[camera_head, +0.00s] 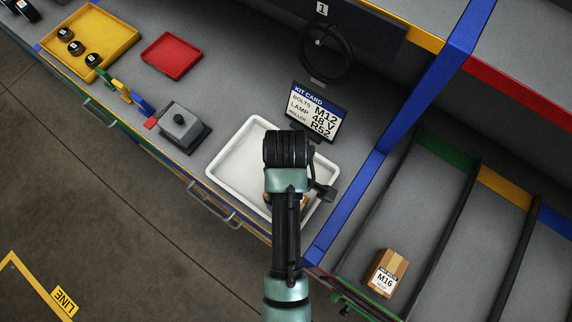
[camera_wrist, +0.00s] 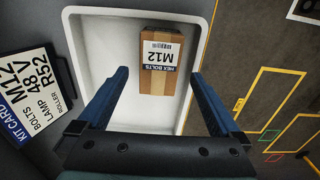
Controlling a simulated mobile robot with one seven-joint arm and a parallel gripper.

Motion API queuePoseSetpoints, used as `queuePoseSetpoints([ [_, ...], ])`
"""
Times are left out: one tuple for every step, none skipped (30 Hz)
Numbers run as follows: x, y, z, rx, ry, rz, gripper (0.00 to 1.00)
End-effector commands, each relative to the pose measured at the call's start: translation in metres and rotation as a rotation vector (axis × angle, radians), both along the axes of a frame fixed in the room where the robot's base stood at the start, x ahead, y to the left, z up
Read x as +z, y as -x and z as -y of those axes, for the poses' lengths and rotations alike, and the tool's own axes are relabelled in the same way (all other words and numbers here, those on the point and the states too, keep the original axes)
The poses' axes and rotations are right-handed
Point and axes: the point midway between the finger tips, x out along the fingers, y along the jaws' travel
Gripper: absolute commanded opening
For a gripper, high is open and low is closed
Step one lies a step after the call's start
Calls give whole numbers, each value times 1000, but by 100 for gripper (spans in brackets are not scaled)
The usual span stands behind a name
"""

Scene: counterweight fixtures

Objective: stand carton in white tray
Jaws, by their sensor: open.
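The brown carton (camera_wrist: 158,62) with a white M12 hex bolts label is inside the white tray (camera_wrist: 118,38), near one end of it. Its labelled face shows to the wrist camera; I cannot tell whether it stands upright or lies. My gripper (camera_wrist: 160,76) is open, with one blue finger to each side of the carton's near end and gaps between. In the head view the white tray (camera_head: 233,168) sits on the grey counter, and my arm hides most of the carton and the gripper.
A kit card (camera_head: 316,116) reading M12, 48 V, R52 stands behind the tray. An M16 carton (camera_head: 386,273) sits in a lane at the right, past a blue post (camera_head: 400,125). A grey block with a knob (camera_head: 180,124), a red tray (camera_head: 171,56) and a yellow tray (camera_head: 112,32) are left.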

Motion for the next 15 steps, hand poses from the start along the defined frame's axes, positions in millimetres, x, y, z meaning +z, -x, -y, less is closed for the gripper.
queuePoseSetpoints([
  [10, -2, 0, 0, 0, 7, 100],
  [16, -2, 0, 0, 0, 7, 100],
  [23, -1, 0, 0, 1, 6, 100],
  [28, -2, 0, 0, 1, 6, 100],
  [32, -2, 0, -1, 0, 5, 100],
  [37, -1, 0, -1, 0, 4, 100],
  [40, -2, 0, -1, 0, 5, 100],
  [43, -1, 0, -1, 0, 3, 100],
  [46, -1, 0, -1, 0, 3, 100],
  [47, -1, 0, -1, 0, 3, 100],
  [49, -1, 0, -1, 0, 3, 100],
  [50, 0, 0, -1, 0, 1, 100],
  [50, 0, 0, -1, -1, 1, 100],
  [51, -1, 0, -2, 0, 4, 100],
  [53, -4, 0, -7, 0, 17, 100],
])
